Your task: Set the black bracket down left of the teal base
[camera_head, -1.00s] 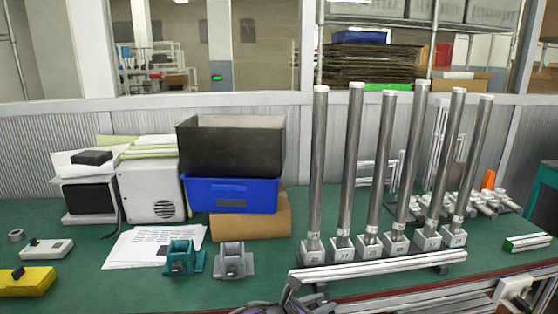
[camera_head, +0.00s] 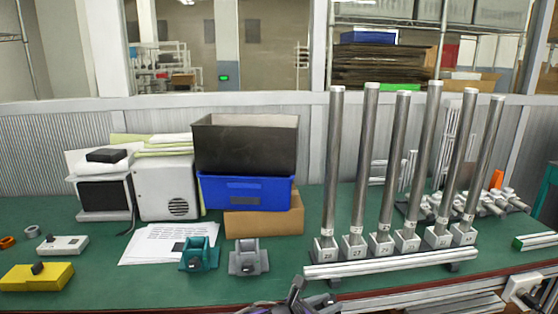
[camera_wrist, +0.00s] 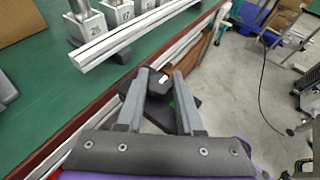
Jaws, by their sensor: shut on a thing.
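The teal base (camera_head: 200,258) stands on the green table near the front, on the right edge of a sheet of paper. A similar grey base (camera_head: 248,260) stands just right of it. My gripper (camera_head: 302,290) is low at the front edge, right of both bases. In the wrist view my gripper (camera_wrist: 160,76) has its fingers around a black piece, which looks like the black bracket (camera_wrist: 158,84). It is held out past the table's front edge, over the floor. Part of it is hidden by the fingers. The teal base is not in the wrist view.
Several upright metal tubes (camera_head: 370,170) stand behind a silver rail (camera_head: 390,264) near my gripper. A blue bin (camera_head: 245,192) stands behind the bases. A yellow box (camera_head: 36,277) and a pale device (camera_head: 62,245) lie at left. Bare table (camera_head: 125,283) lies left of the teal base.

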